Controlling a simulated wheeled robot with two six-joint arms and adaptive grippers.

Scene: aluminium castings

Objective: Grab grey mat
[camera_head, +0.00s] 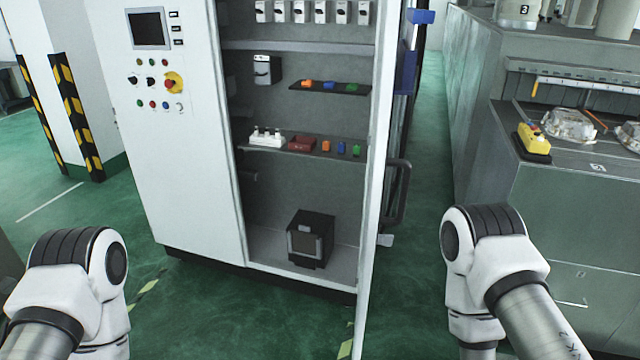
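I cannot make out a grey mat for certain in the head view. The work surface at the right (575,185) is grey, with a small white mark on it, but I cannot tell whether a mat lies there. White-and-black joints of my left and right arms show at the lower left and lower right. Both of my grippers are out of view, so what they hold is hidden.
An open white cabinet (190,160) stands ahead, with small coloured parts on its shelves and a black box (311,240) at its bottom. Metal castings (570,127) and a yellow device (533,138) sit on the right work surface. Green floor (425,150) runs between.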

